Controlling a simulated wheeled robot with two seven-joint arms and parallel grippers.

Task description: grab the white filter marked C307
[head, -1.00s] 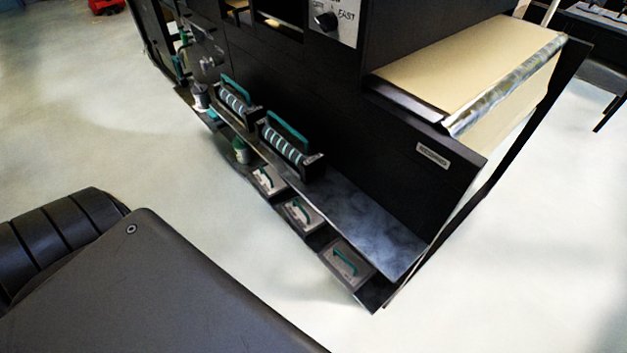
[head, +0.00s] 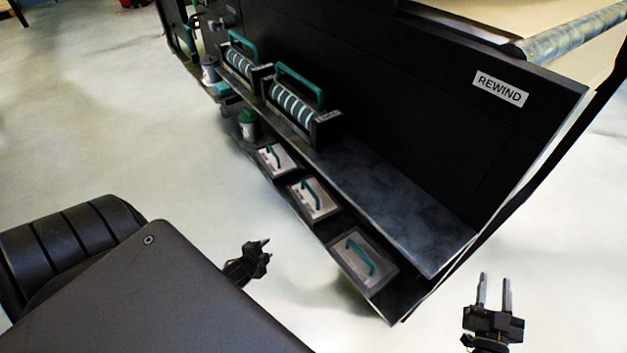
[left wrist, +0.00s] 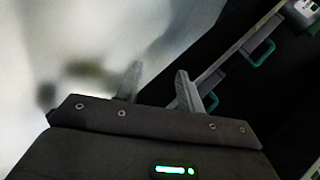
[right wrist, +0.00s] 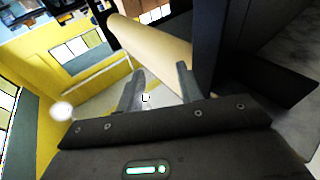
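No marking C307 is readable in any view, so I cannot tell which thing is the white filter. Three pale flat panels with teal handles, a far one (head: 287,160), a middle one (head: 325,205) and a near one (head: 378,252), sit in the low shelf of the black machine. A whitish canister with a green top (head: 249,130) stands beyond them; another pale canister (head: 209,72) is further back. My left gripper (head: 265,246) is open and empty, left of the near panels, above the floor. My right gripper (head: 495,277) is open and empty, right of the machine's corner.
Two striped rollers with teal handles (head: 292,103) (head: 237,64) rest in black holders on the upper ledge (head: 400,210). A REWIND label (head: 500,88) is on the machine's side. A kraft roll (right wrist: 150,40) shows in the right wrist view. The pale floor (head: 130,150) at left is clear.

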